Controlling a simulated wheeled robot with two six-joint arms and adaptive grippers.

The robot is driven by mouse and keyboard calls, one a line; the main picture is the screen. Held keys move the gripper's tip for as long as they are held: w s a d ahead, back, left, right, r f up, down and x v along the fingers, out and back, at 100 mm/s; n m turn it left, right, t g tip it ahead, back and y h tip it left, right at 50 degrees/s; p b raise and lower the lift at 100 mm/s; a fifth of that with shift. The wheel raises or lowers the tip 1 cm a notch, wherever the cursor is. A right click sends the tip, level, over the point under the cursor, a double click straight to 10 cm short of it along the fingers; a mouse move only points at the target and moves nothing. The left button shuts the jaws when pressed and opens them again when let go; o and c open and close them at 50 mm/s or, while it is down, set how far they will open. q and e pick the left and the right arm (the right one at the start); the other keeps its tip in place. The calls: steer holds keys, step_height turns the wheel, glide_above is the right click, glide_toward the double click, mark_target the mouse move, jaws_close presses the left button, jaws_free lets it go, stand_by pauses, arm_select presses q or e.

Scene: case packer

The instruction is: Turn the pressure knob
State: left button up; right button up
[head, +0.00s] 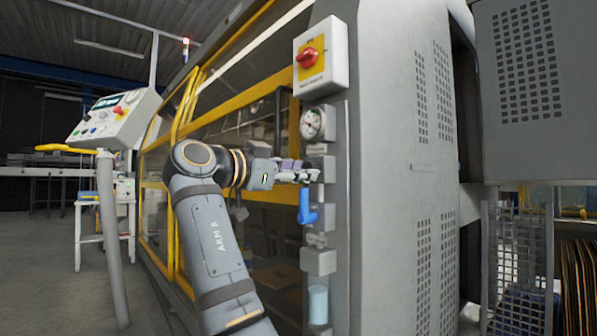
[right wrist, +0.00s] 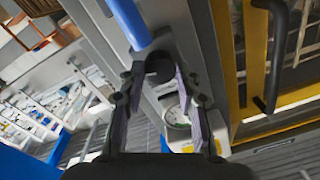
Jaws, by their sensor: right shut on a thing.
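The pressure knob (right wrist: 159,67) is a dark round knob, seen between my fingertips in the right wrist view. In the head view it is mostly hidden by my right gripper (head: 308,172), which reaches in from the left at the column of fittings on the machine's grey post. The right gripper (right wrist: 160,72) is shut on the knob, one finger on each side. My left gripper is not in view.
A blue lever (head: 306,208) hangs just below the gripper, and a clear bowl (head: 318,304) is lower down. A red switch (head: 307,58) on a yellow plate is above. Yellow-framed guard doors (head: 171,215) stand behind my arm. A control panel (head: 113,113) is at left.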

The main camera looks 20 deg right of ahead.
steer(key=shift+m, duration=0.6)
steer(key=o, duration=1.2)
steer(key=shift+c, duration=0.2)
